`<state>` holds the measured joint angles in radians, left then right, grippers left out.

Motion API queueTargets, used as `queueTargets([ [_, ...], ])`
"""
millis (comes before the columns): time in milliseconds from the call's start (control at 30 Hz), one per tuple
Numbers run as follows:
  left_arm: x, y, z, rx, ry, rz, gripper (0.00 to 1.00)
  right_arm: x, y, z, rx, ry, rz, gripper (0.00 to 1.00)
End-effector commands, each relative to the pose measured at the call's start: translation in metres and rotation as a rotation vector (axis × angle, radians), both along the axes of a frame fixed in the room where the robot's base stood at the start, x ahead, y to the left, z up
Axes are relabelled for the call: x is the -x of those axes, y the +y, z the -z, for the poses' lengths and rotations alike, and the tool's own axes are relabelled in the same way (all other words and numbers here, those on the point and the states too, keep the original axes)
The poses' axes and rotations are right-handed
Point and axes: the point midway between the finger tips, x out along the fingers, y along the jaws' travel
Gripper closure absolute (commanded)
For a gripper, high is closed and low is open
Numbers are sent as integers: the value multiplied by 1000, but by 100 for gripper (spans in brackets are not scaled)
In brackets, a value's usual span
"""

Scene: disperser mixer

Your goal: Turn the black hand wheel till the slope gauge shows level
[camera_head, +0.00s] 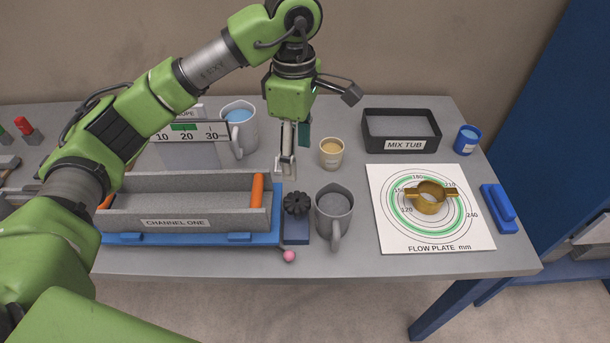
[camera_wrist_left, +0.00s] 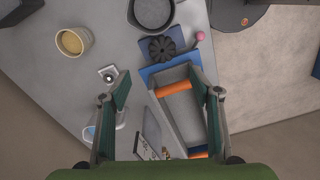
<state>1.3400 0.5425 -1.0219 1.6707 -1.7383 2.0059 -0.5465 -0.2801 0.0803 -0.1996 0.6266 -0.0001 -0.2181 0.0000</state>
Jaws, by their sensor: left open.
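The black hand wheel (camera_head: 296,204) sits on a blue block at the right end of the channel; it also shows in the left wrist view (camera_wrist_left: 161,48). The slope gauge (camera_head: 205,132) is a white scale marked 10, 20, 30 with a green band near 20, behind the channel. My arm partly covers it, and I cannot make out its pointer. My left gripper (camera_head: 288,165) points down behind the hand wheel, apart from it. In the left wrist view its fingers (camera_wrist_left: 158,92) are spread and empty. My right gripper is not in view.
The grey trough marked CHANNEL ONE (camera_head: 185,222) lies left of the wheel. A grey mug (camera_head: 333,212) stands close to the wheel's right. A pink ball (camera_head: 289,256) is in front.

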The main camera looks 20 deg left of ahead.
Motion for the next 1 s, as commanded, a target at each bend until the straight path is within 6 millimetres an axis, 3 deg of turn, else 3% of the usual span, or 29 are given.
queueTargets([
  [167,0,2,7,-7,1,-1,42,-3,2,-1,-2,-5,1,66],
  [400,2,2,47,-6,5,-1,42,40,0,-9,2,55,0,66],
  [467,2,2,60,-7,5,-2,42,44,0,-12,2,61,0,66],
  [567,2,2,82,-6,5,-1,42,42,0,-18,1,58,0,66],
  [700,2,1,108,-5,4,-1,42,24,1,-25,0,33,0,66],
  [833,2,1,125,-5,1,-2,42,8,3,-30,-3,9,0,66],
  [1000,1,1,136,-4,-1,-1,42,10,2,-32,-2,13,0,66],
])
